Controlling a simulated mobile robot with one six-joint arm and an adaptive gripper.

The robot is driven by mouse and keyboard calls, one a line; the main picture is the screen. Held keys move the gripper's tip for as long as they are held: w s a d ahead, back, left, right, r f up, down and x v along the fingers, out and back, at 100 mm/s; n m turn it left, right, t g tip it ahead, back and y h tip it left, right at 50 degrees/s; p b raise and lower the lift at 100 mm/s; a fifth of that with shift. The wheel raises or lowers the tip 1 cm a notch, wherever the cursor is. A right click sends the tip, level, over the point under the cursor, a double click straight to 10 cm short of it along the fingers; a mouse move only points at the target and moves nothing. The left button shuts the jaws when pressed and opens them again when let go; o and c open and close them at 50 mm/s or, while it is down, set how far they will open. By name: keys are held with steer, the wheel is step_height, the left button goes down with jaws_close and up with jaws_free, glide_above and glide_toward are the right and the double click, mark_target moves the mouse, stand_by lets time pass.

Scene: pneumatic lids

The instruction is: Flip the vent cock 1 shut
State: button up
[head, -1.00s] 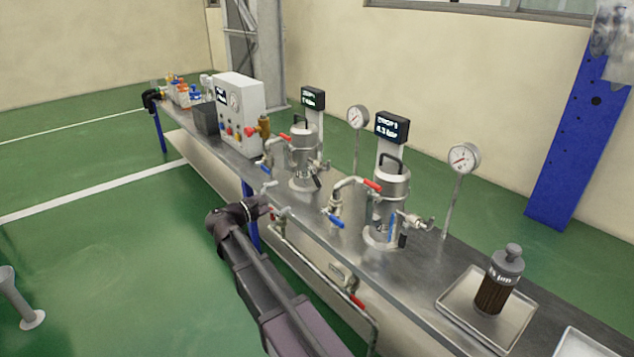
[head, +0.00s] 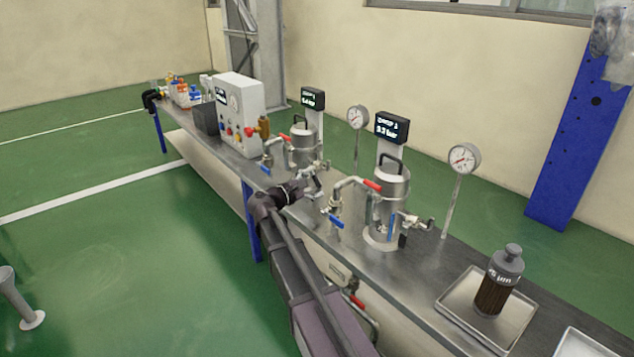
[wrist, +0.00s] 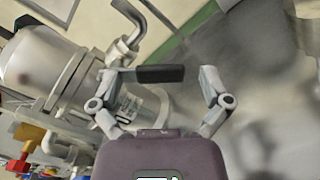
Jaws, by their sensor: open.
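The far vessel (head: 303,143) is a steel pot under the left display, with a red-handled valve at its upper left. My gripper (head: 314,180) is at the lower front of this vessel and hides part of its fittings. In the wrist view my gripper (wrist: 158,76) is open. The steel vessel (wrist: 38,62) fills the left of that view. I cannot tell the depth of the fingers relative to the lever.
The second vessel (head: 391,192), with red and blue valve handles, stands close on the right. Two gauges (head: 464,158) on thin posts stand behind. A control box (head: 238,105) is to the left. A tray (head: 452,302) holds a dark bottle at right.

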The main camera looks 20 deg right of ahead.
steer(key=shift+w+d, duration=0.25)
steer(key=shift+d, duration=0.35)
steer(key=c, duration=1.2)
steer(key=shift+o, duration=0.2)
steer(key=shift+f+m, duration=0.1)
steer(key=shift+m, duration=0.2)
steer(key=m, duration=0.2)
steer(key=w+f+m+b, duration=0.1)
steer(key=m, duration=0.1)
steer(key=shift+w+a, duration=0.15)
steer(key=shift+a, duration=0.05)
steer(key=m, duration=0.1)
steer(key=w+m, duration=0.1)
steer(key=m, duration=0.2)
steer(key=shift+w+a+f+m+b, duration=0.15)
steer(key=shift+w+a+m+b, duration=0.1)
steer(key=shift+a+m+b, duration=0.05)
